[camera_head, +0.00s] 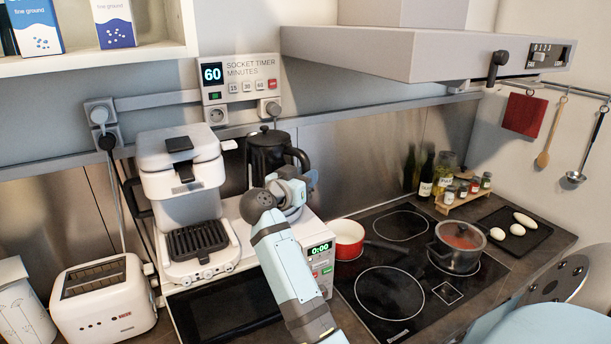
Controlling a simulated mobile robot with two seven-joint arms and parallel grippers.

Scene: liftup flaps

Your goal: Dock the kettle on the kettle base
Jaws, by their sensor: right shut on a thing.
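The black kettle (267,150) stands upright above the back of the white microwave, just right of the coffee machine. Its handle is on its right side. My right gripper (304,181) is shut on the lower part of that handle. My right wrist and forearm hide the kettle's lower front. I cannot make out the kettle base, nor whether the kettle's bottom touches anything. My left gripper is not in view.
The white coffee machine (185,205) stands close on the kettle's left. The microwave (222,308) lies below, with a toaster (104,300) further left. A red pan (347,238) and a lidded pot (457,247) stand on the hob. The range hood (400,55) overhangs on the right.

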